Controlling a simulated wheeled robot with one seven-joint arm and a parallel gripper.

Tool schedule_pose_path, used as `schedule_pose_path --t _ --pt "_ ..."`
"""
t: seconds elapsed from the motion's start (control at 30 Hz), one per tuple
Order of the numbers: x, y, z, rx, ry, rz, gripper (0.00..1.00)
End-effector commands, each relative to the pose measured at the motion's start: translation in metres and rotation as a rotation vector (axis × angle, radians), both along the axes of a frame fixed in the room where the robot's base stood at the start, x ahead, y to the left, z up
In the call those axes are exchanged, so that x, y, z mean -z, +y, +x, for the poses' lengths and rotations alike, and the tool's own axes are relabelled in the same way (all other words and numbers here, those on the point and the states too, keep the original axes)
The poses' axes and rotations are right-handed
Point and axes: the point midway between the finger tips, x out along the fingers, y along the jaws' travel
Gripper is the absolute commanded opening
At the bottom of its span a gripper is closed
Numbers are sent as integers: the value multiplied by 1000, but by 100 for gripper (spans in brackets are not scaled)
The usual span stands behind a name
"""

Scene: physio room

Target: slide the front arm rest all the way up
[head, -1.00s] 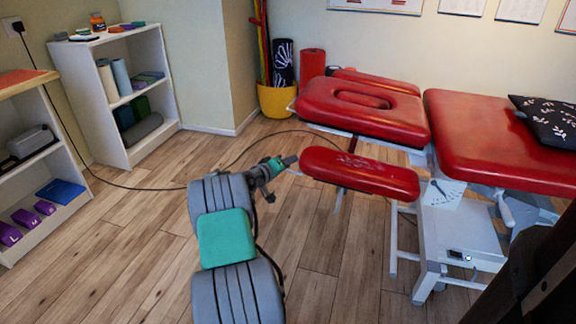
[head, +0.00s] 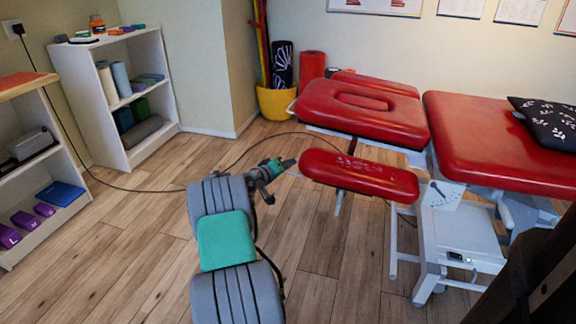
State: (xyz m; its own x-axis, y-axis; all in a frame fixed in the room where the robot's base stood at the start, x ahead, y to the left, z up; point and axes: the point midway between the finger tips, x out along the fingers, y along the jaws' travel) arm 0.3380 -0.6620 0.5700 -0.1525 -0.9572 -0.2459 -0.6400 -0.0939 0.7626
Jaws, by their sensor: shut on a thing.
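The front arm rest (head: 360,174) is a long red pad on the near side of the treatment table, a little below the red headrest section (head: 372,112) with its face hole. A short metal post (head: 339,202) shows under the pad. My gripper (head: 288,164) is at the pad's left end, shut on a small part of the arm rest there. The fingertips are small and dark, so the exact contact is hard to see. The other arm rest (head: 376,82) shows behind the headrest.
The table's red main section (head: 500,140) carries a dark patterned pillow (head: 548,122). Its white frame (head: 452,240) stands at the right. A yellow pot (head: 277,101) stands by the wall. White shelves (head: 150,95) are at the left. A black cable (head: 130,187) crosses the open wooden floor.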

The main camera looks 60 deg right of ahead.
Motion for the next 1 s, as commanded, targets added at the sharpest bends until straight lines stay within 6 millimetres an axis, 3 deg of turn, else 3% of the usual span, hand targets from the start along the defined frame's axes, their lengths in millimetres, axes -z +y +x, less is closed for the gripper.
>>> schedule_pose_path --t 0.77,0.87,1.0 --pt "3 2 4 -9 0 6 0" --pt "-9 2 4 -9 -2 5 0" --pt "-48 0 0 -7 -5 -1 0"
